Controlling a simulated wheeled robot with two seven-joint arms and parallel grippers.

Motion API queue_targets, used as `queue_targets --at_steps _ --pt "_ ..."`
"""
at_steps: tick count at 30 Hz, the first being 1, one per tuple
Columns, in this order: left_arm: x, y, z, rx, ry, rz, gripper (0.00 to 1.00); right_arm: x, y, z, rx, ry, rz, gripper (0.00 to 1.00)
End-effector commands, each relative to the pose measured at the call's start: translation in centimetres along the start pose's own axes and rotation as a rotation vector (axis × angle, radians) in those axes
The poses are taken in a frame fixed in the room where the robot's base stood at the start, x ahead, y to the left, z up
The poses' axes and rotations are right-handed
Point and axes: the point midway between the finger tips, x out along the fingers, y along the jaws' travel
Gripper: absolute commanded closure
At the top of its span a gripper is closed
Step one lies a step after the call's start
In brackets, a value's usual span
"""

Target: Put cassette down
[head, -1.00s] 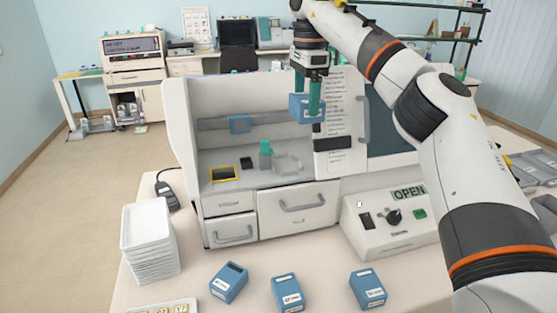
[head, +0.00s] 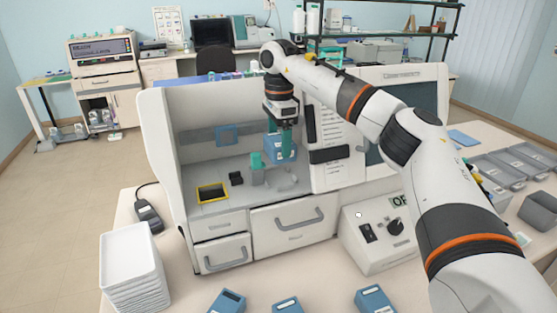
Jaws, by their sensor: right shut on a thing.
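My right gripper (head: 281,146) reaches in from the right, pointing down, its green fingers shut on a blue cassette (head: 275,154). It holds the cassette inside the open white cabinet (head: 156,128), toward the right of its bay. The cassette appears above the cabinet floor, just behind a grey holder-like shape (head: 283,180); I cannot tell whether they touch. A yellow-framed dark square (head: 213,194) lies on the cabinet floor to the left. My left gripper is not in view.
A green-capped bottle (head: 256,172) and a small black block (head: 236,178) stand close left of the cassette. Blue boxes (head: 227,301) line the table front. White trays (head: 130,255) are stacked front left.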

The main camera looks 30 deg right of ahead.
Motion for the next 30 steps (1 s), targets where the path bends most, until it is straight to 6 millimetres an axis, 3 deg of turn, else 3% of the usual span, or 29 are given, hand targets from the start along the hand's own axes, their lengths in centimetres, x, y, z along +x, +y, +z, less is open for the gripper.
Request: queue_targets --at_steps 15,27,28,30 --pt "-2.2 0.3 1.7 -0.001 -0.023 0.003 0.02 6.3 0.0 0.0 0.000 -0.001 -0.001 0.52" --pt "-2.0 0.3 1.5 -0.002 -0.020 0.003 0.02 7.1 0.0 0.0 0.000 0.000 0.001 0.52" --pt "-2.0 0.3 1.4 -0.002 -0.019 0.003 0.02 7.2 0.0 0.0 0.000 -0.001 0.001 0.22" --pt "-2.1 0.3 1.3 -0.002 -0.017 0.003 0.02 7.1 0.0 0.0 0.000 -0.001 0.001 0.11"
